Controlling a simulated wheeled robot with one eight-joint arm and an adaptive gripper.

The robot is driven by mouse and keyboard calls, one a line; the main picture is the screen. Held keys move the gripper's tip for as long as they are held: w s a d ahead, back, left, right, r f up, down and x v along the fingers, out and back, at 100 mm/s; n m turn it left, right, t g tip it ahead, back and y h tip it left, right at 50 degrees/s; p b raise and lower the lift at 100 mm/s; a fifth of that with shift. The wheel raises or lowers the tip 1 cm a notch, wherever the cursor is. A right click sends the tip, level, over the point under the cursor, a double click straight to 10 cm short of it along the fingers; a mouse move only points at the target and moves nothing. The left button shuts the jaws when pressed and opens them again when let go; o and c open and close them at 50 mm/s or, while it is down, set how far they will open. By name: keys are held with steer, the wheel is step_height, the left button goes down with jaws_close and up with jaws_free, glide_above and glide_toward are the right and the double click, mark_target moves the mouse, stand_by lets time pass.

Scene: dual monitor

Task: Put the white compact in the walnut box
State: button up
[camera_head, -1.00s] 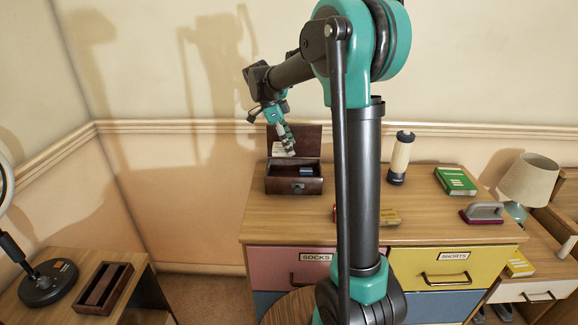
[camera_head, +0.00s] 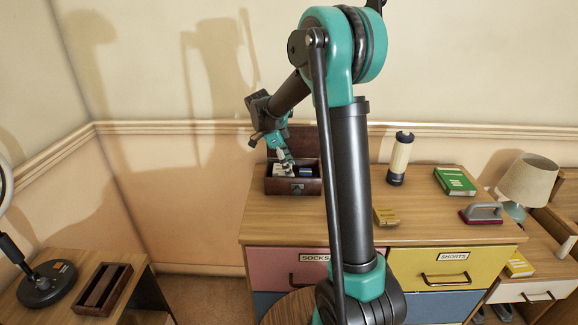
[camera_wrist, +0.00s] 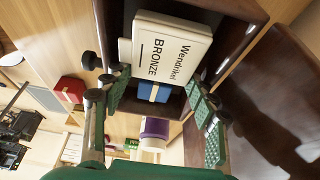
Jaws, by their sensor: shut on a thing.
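The white compact (camera_wrist: 172,48), lettered "Wendrikel BRONZE", is between the green finger pads of my gripper (camera_wrist: 157,78) in the wrist view. My gripper is shut on it. In the head view my gripper (camera_head: 288,166) points down into the left part of the open walnut box (camera_head: 283,188) on the dresser. The box's lid stands raised at its back. Dark box walls (camera_wrist: 240,40) surround the compact in the wrist view. Whether the compact touches the box floor cannot be told.
A blue item (camera_wrist: 153,91) lies in the box beside the compact, also visible in the head view (camera_head: 306,172).

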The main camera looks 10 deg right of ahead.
mark_target(276, 168)
steer(key=shift+f, duration=0.25)
steer(key=shift+f, duration=0.3)
steer(key=o, duration=0.9)
steer(key=shift+o, duration=0.2)
steer(key=s+v, duration=0.1)
steer(key=v, duration=1.2)
steer(key=shift+w+d+r, duration=0.2)
steer(key=shift+w+d, duration=0.1)
steer(key=shift+w, duration=0.2)
